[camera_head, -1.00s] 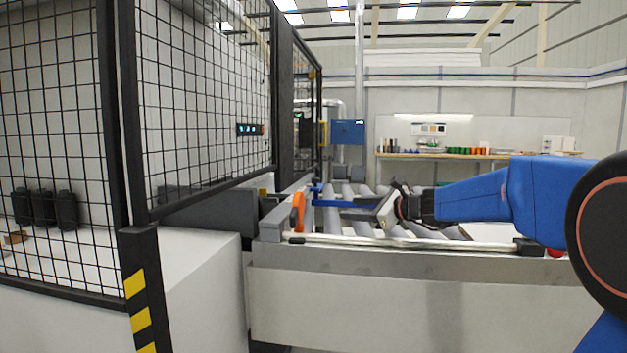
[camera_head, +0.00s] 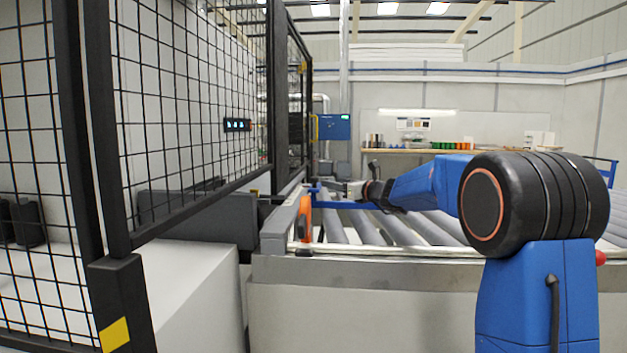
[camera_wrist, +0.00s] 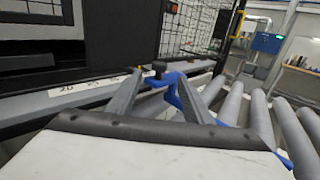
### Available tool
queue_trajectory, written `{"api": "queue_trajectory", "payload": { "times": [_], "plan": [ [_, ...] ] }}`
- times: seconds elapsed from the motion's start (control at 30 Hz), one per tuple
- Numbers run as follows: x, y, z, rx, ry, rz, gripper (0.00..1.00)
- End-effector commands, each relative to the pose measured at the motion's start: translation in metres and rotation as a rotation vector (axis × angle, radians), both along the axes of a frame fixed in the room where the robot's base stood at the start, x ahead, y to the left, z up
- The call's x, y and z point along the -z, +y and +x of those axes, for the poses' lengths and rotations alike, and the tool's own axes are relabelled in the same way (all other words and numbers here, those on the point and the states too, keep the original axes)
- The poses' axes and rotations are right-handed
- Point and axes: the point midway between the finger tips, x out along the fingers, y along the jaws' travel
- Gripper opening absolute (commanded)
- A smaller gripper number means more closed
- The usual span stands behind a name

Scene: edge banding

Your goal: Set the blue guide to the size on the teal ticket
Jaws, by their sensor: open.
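The blue guide (camera_head: 338,205) lies across the left end of the roller bed, with an upright post at its fence end. In the wrist view the blue guide (camera_wrist: 171,82) shows between and behind my fingers, with a dark knob (camera_wrist: 158,66) by its top. My gripper (camera_head: 347,188) is just above and behind the guide in the head view. In the wrist view my gripper (camera_wrist: 160,76) has its fingers apart, one each side of the knob and guide; I cannot tell whether they touch. A pale scale strip (camera_wrist: 88,86) with dark figures runs along the rail. I cannot make out a teal ticket.
An orange part (camera_head: 305,219) stands at the bed's near left corner. A black mesh fence (camera_head: 185,110) closes the left side. Grey rollers (camera_head: 400,228) are bare to the right. A blue cabinet (camera_head: 333,127) and a workbench (camera_head: 400,152) stand behind.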

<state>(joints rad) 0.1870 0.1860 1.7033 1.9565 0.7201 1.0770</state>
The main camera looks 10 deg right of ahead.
Motion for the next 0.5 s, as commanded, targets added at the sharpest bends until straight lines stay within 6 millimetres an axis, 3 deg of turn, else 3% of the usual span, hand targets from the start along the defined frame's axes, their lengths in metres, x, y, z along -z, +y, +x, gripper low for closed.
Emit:
{"api": "queue_trajectory", "payload": {
  "times": [0.5],
  "plan": [
    [0.001,0.042,0.081,-0.003,0.000,-0.001,0.46]
  ]
}}
